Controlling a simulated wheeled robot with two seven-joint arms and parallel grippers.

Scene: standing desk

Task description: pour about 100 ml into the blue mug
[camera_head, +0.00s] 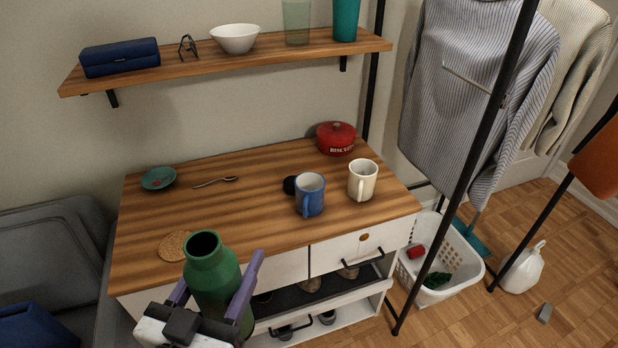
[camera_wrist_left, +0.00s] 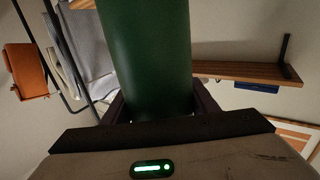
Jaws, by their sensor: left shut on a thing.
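The blue mug (camera_head: 310,195) stands upright on the wooden desk top (camera_head: 255,205), its handle toward me. My left gripper (camera_head: 217,288) is shut on a green bottle (camera_head: 211,272) with an open mouth. The bottle is held close to upright in front of the desk's front edge, to the left of and nearer than the mug, apart from it. In the left wrist view the bottle (camera_wrist_left: 147,55) fills the middle between the fingers. What is inside the bottle and the mug cannot be told. My right gripper is not in view.
A cream mug (camera_head: 362,181) stands just right of the blue mug, and a dark round object (camera_head: 290,185) touches or nears its left. A red pot (camera_head: 336,138), spoon (camera_head: 215,182), teal dish (camera_head: 158,178) and cork coaster (camera_head: 174,246) are on the desk. A shelf (camera_head: 270,62) hangs above.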

